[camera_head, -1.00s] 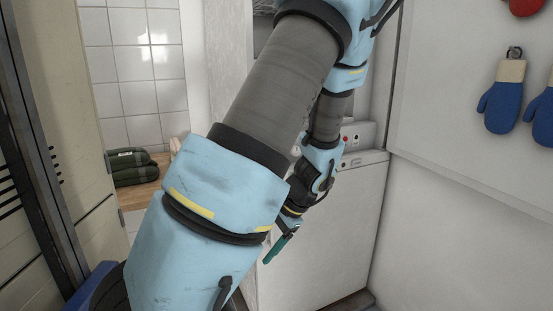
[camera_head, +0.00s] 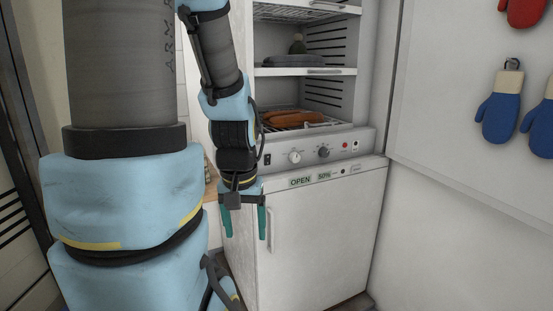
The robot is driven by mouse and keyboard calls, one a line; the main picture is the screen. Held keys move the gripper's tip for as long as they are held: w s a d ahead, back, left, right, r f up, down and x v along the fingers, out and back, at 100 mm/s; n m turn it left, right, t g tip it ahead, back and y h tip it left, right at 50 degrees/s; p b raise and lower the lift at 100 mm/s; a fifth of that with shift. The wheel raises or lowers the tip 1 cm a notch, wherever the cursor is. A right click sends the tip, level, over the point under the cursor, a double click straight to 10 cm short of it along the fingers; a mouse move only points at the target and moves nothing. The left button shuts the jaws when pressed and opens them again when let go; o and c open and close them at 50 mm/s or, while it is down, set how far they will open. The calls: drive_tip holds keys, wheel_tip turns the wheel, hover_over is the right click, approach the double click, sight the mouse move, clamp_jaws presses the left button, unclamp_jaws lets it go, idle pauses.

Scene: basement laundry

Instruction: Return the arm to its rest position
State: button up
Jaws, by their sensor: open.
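My arm is folded down at the left of the head view, its large blue and grey links filling much of that side. My gripper (camera_head: 243,222) hangs at the end of it with its two green fingers pointing down. The fingers are apart and nothing shows between them. It is in front of the left edge of the white cabinet (camera_head: 320,240), below the control panel; I cannot tell the exact gap.
An open drying cabinet (camera_head: 357,95) has wire shelves bearing an orange-brown item (camera_head: 292,118) and a grey folded item (camera_head: 294,61). Blue mittens (camera_head: 499,118) and a red one (camera_head: 522,10) hang on the right wall. My arm hides much of the left.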

wheel_tip(320, 180, up, 10)
drive_tip(key=p, duration=0.9)
drive_tip(key=shift+r, duration=0.2)
drive_tip(key=shift+f, duration=0.1)
